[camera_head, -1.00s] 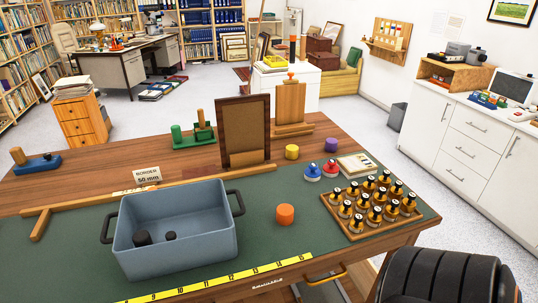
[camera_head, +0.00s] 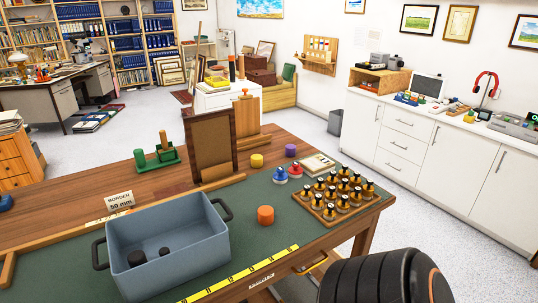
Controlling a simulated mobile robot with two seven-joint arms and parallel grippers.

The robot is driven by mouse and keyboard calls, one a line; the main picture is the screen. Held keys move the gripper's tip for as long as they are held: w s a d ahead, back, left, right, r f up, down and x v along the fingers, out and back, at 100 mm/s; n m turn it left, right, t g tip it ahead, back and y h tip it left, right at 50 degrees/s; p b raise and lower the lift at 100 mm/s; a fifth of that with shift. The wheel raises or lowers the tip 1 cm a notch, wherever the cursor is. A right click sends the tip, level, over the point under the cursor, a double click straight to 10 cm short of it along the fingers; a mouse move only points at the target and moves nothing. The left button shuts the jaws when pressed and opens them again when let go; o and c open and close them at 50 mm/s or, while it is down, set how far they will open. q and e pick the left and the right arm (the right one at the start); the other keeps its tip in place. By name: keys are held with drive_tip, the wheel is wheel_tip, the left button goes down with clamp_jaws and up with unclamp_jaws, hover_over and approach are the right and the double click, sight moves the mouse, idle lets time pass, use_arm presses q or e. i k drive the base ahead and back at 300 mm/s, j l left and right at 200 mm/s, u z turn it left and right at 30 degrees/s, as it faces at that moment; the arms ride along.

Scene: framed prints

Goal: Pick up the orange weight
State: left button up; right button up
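A black, ribbed part of my own arm shows at the bottom right, nearer to me than the table. Neither gripper's fingers are in view.
Two black weights (camera_head: 137,258) lie in the bin. A yellow ruler (camera_head: 240,273) runs along the mat's front. A wooden tray (camera_head: 330,216) holds several bottles. The mat around the orange weight is clear.

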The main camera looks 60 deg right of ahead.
sight(265, 213)
drive_tip(key=z, duration=1.3)
drive_tip(key=i+z, duration=0.2)
drive_tip(key=z, duration=0.15)
drive_tip(key=i+z, duration=0.35)
drive_tip(key=k+l, duration=0.05)
drive_tip(key=k, duration=0.05)
